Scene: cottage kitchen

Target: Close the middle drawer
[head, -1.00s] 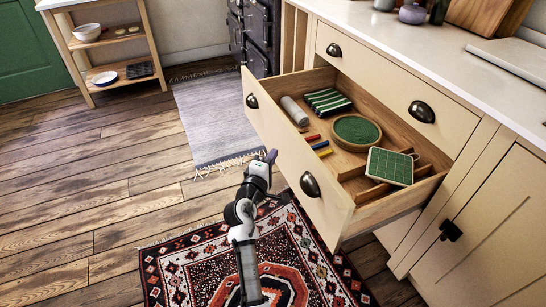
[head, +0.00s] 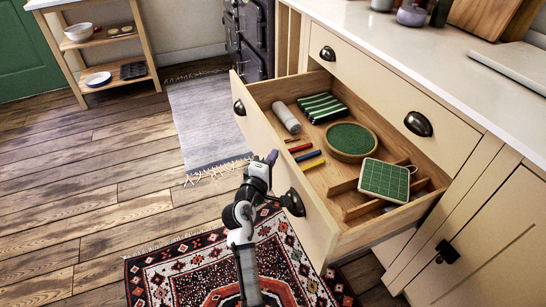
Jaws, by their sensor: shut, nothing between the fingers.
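The middle drawer (head: 325,238) stands pulled out from the cream cabinet, under a shut top drawer (head: 372,75). Its front has two dark cup handles; the near handle (head: 292,202) is close to my gripper and the far handle (head: 239,107) is further back. Inside lie a striped green cloth, a grey roll, a round green-topped item, a green gridded pad and several coloured sticks. My gripper (head: 271,157) is shut and empty, in front of the outer face of the drawer. I cannot tell whether it touches the front.
A patterned red rug (head: 215,275) lies on the wooden floor below my arm, and a grey rug (head: 208,120) lies further off. A cupboard door (head: 490,240) is shut at the right. A wooden shelf (head: 95,50) stands far left. Floor to the left is clear.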

